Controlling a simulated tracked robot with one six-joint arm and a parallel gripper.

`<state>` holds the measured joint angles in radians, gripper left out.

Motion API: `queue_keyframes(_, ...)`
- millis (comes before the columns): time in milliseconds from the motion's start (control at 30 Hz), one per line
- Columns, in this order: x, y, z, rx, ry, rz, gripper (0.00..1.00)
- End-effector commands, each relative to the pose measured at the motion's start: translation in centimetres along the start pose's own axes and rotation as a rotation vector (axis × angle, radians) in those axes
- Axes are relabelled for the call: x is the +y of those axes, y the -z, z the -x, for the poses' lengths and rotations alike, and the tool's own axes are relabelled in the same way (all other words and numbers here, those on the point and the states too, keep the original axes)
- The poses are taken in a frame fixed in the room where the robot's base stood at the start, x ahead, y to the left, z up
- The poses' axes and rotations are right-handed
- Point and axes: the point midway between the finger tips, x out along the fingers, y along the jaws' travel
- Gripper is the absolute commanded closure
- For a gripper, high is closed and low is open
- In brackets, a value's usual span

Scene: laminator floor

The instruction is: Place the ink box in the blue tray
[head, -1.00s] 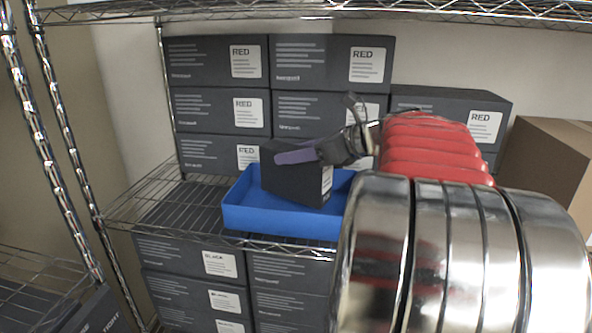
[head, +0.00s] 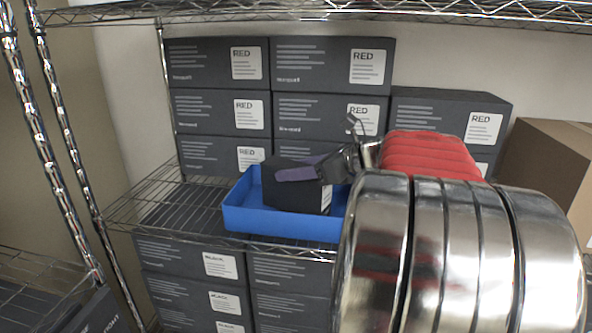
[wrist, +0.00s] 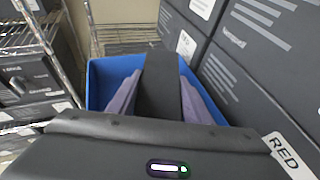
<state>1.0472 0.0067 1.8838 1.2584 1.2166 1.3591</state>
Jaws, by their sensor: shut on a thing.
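The dark ink box (head: 292,194) is inside the blue tray (head: 275,222) in the head view, low between its walls. I cannot tell whether its underside touches the tray floor. My gripper (head: 297,174) is shut on the top part of the ink box. In the wrist view my gripper's two purple fingers (wrist: 157,100) flank the ink box (wrist: 158,85), and the blue tray (wrist: 103,88) shows around it. The right part of the tray is hidden behind my arm in the head view.
The tray stands on a wire shelf (head: 150,212). Dark boxes labelled RED (head: 215,112) are stacked close behind it. Boxes labelled BLACK (head: 190,262) stand on the shelf below. A brown carton (head: 548,165) is at the right. The shelf left of the tray is bare.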

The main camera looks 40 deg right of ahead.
Motion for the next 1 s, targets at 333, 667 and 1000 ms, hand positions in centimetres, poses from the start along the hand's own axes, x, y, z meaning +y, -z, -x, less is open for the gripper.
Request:
queue_keyframes(333, 0.0, 0.2, -0.1, 0.0, 0.0, 0.0, 0.37)
queue_keyframes(667, 0.0, 0.0, 0.0, 0.0, 0.0, 0.0, 0.36)
queue_keyframes(1000, -0.1, -0.1, 3.6, -0.001, 0.004, 0.0, 0.36)
